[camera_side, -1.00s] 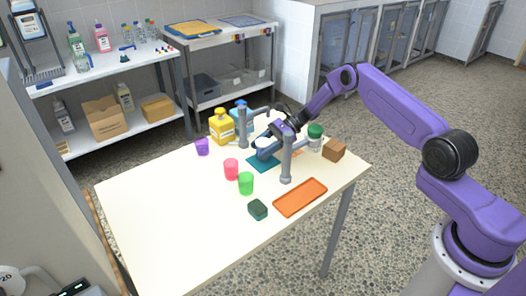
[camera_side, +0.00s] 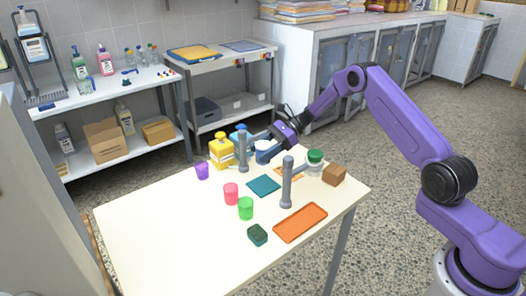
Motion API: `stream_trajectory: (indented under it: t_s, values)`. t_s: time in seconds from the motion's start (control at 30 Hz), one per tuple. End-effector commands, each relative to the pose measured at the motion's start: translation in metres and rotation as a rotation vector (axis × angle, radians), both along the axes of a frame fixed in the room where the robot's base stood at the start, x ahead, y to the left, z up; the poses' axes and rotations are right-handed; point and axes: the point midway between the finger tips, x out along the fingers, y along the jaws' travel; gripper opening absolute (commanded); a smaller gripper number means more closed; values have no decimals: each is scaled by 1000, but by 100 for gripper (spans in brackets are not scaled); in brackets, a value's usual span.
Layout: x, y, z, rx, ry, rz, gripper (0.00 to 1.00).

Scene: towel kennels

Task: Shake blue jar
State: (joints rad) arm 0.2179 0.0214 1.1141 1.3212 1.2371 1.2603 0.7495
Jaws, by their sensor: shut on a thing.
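My gripper (camera_side: 272,150) is shut on the blue jar (camera_side: 263,146), which shows mostly as a pale round top beside dark blue parts. It is held above the table, behind the teal mat (camera_side: 264,186). The fingers hide part of the jar, so its exact tilt is hard to tell. Nothing stands on the teal mat.
Two grey posts (camera_side: 287,182) (camera_side: 242,152) stand close to my gripper. A yellow bottle (camera_side: 221,152), a green-lidded jar (camera_side: 315,162), a brown block (camera_side: 334,174), cups (camera_side: 231,194), a sponge (camera_side: 257,235) and an orange tray (camera_side: 300,222) surround them. The table's left front is clear.

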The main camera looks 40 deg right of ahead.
Motion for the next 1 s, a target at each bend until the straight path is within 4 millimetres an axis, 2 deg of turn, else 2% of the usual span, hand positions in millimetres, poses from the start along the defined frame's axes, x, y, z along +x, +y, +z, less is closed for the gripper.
stream_trajectory:
  t_s: [0.07,0.13,0.2,0.27,0.33,0.4,0.43,0.47,0.5,0.57,0.63,0.7,0.77,0.8,0.83,0.9,0.93,1.0]
  values:
    - [0,0,4,0,-2,0,32]
    - [1,0,35,-2,-11,1,32]
    - [1,0,53,-1,-7,0,32]
    - [0,0,43,1,4,0,32]
    - [-2,0,9,3,13,0,32]
    - [0,0,-3,2,4,-1,32]
    - [0,0,0,1,0,0,32]
    - [1,0,11,0,-7,0,32]
    - [1,0,31,-2,-12,2,32]
    - [1,0,51,-2,-10,0,32]
    - [0,0,47,0,2,0,32]
    - [-2,0,13,2,14,0,32]
    - [-1,0,-2,2,7,0,32]
    - [0,0,-2,1,1,0,32]
    - [1,0,6,0,-5,0,32]
    - [1,0,40,-3,-13,1,32]
    - [1,0,49,-2,-12,0,32]
    - [0,0,50,0,-1,0,32]
